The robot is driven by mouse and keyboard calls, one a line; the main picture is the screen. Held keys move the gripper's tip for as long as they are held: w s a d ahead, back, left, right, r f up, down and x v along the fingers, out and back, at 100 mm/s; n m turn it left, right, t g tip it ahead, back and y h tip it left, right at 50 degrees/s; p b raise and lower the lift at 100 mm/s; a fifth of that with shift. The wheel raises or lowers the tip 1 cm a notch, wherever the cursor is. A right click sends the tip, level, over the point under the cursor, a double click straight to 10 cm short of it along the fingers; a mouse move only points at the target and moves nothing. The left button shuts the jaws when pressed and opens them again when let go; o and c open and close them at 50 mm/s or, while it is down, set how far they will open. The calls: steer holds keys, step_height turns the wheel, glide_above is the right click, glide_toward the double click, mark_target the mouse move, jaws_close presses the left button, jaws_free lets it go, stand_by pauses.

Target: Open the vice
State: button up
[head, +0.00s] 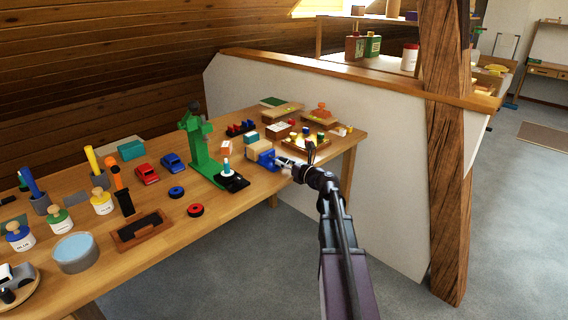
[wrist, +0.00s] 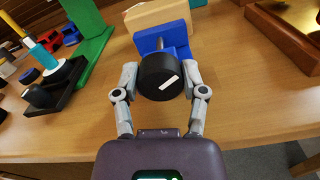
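The blue vice (head: 264,160) stands near the front edge of the wooden workbench, with a pale wooden block (head: 256,148) behind its blue front part. In the wrist view, the blue vice jaw (wrist: 163,38) stands before the pale block (wrist: 158,14). A metal screw runs from it to a round black knob (wrist: 160,78) with a white mark, nearest me. My gripper (wrist: 161,76) has one finger on each side of the knob, and both fingertips appear to press its rim. My gripper (head: 284,163) reaches the vice from the front right in the head view.
Toy cars (head: 147,174), black rings and pots fill the bench's left. A timber post (head: 447,150) rises at right.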

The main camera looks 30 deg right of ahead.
steer(key=shift+c, duration=0.8)
steer(key=shift+n, duration=0.5)
steer(key=n, duration=0.3)
steer(key=shift+a+n, duration=0.1)
steer(key=shift+n, duration=0.2)
steer(key=shift+a+n, duration=0.1)
steer(key=shift+n, duration=2.2)
steer(key=o, duration=1.1)
steer(key=shift+o, duration=0.2)
